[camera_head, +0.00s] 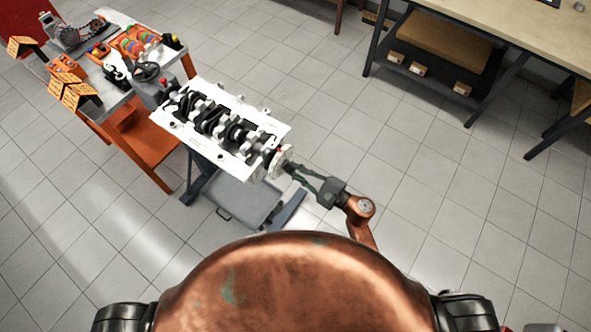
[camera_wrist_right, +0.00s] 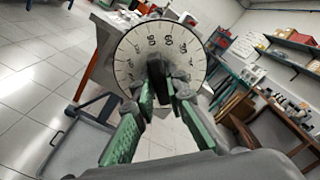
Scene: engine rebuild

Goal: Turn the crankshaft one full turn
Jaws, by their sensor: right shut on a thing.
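The crankshaft (camera_head: 212,118), with dark counterweights and pale journals, lies along the top of the white engine block (camera_head: 199,143) in the head view. At its near right end is a pale dial (camera_head: 284,154). In the right wrist view this dial (camera_wrist_right: 134,58) is a round white face with a dark scale and numbers. My right gripper (camera_head: 293,168) reaches the dial from the lower right. In the wrist view its green-padded fingers (camera_wrist_right: 164,88) are closed on a dark hub (camera_wrist_right: 155,69) at the dial's centre. The fingers partly hide the hub. My left gripper is not in view.
An orange workbench (camera_head: 146,142) with tools and coloured parts stands at the left, beside the block. A grey tray (camera_head: 237,200) lies below the block. A long table (camera_head: 500,22) stands at the upper right. Tiled floor lies open between.

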